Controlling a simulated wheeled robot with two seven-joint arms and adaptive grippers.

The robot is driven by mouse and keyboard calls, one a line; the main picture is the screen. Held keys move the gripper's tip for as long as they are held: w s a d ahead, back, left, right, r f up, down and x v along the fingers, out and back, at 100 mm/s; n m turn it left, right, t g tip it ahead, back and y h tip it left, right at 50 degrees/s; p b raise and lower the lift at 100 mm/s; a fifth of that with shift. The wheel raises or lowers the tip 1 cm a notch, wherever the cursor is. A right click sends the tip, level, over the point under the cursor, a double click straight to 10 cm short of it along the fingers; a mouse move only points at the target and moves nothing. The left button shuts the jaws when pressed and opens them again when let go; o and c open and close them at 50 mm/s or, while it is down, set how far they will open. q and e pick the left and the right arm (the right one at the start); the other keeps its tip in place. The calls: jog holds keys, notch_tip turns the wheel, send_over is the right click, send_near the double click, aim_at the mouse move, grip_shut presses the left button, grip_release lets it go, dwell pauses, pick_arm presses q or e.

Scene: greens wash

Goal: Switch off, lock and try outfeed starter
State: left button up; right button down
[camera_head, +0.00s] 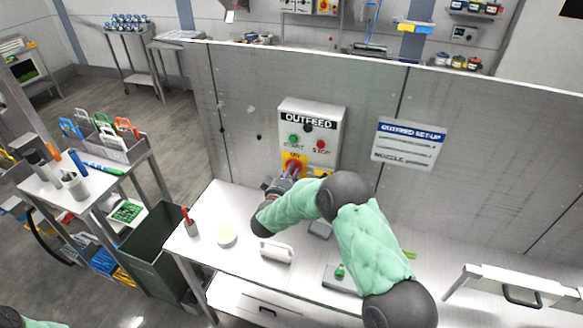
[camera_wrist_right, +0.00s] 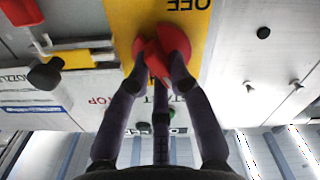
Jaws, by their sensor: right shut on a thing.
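The grey OUTFEED starter box (camera_head: 327,110) is fixed to the wall panel, with a green START button (camera_head: 293,139) and a red STOP button (camera_head: 320,144). Below them is a yellow switch plate (camera_head: 287,158) marked ON at its top. The wrist view shows the plate (camera_wrist_right: 125,22) with OFF lettering upside down. My right gripper (camera_head: 287,177) is at the plate, its fingers (camera_wrist_right: 160,75) shut on the red switch handle (camera_wrist_right: 172,42). The gripper partly hides the handle in the head view. My left gripper is out of view. Coloured padlock-like shackles (camera_head: 105,130) stand in a left rack.
The white counter (camera_head: 215,205) holds a red-topped cup (camera_head: 191,228), a pale yellow disc (camera_head: 227,236), a white roll (camera_head: 276,251) and a grey pad with a green knob (camera_head: 340,272). A sign (camera_head: 408,144) hangs right of the box. A green bin (camera_head: 155,255) stands left.

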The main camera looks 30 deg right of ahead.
jog(key=shift+w+a+f+n+p, duration=0.15)
jog(key=shift+n+p, duration=1.5)
jog(key=shift+n, duration=1.35)
jog(key=shift+w+a+r+n+p, duration=0.1)
jog(key=shift+n+p, duration=1.5)
jog(key=shift+n, duration=1.4)
jog(key=shift+f, duration=0.1)
jog(key=c, duration=1.1)
grip_release()
jog(key=v, duration=1.2)
